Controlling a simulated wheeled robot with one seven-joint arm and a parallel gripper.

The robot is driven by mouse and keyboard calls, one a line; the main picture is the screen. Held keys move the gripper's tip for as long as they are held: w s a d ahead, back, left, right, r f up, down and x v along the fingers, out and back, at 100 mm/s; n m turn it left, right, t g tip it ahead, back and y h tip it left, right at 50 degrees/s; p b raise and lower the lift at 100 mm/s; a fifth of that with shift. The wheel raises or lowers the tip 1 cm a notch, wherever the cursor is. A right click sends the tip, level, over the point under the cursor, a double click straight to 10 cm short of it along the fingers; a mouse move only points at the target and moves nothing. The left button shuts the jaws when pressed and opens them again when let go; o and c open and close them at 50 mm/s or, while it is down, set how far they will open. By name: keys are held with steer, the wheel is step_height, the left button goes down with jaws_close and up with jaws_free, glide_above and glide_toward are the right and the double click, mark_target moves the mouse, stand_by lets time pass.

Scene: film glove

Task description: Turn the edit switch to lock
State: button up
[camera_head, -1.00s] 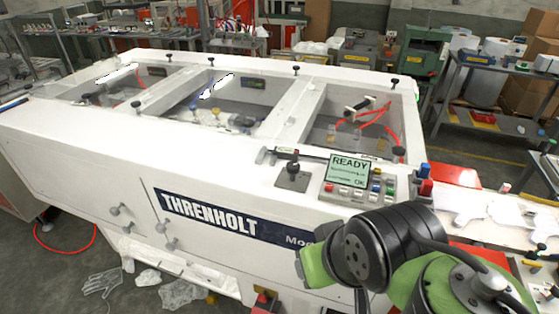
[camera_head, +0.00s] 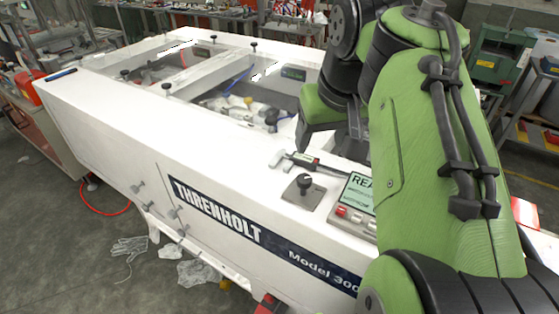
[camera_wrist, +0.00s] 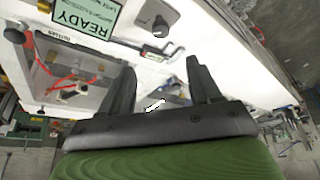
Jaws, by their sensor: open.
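The black switch knob (camera_head: 304,184) sits on a small grey plate on the white machine's top, left of the READY display (camera_head: 359,193). I take it for the edit switch; its markings are too small to read. It also shows upside down at the top of the wrist view (camera_wrist: 159,24). My gripper (camera_wrist: 160,66) is open, with nothing between its two dark fingers. The knob lies beyond the fingertips in that view, apart from them. In the head view my green arm hides most of the gripper and the right side of the control panel.
A caliper-like tool (camera_head: 296,159) lies on the machine's top just behind the knob. Red and pale buttons (camera_head: 350,215) sit below the display. Open bays with tubes and parts (camera_head: 245,106) lie behind. The white top left of the knob is clear.

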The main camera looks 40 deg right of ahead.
mark_target(305, 179)
steer(key=b+x, duration=0.3)
steer(key=x, duration=1.2)
steer(key=shift+f+b, duration=0.2)
steer(key=shift+b, duration=0.1)
steer(key=shift+a, duration=0.1)
steer(key=c, duration=1)
steer(key=shift+c, duration=0.2)
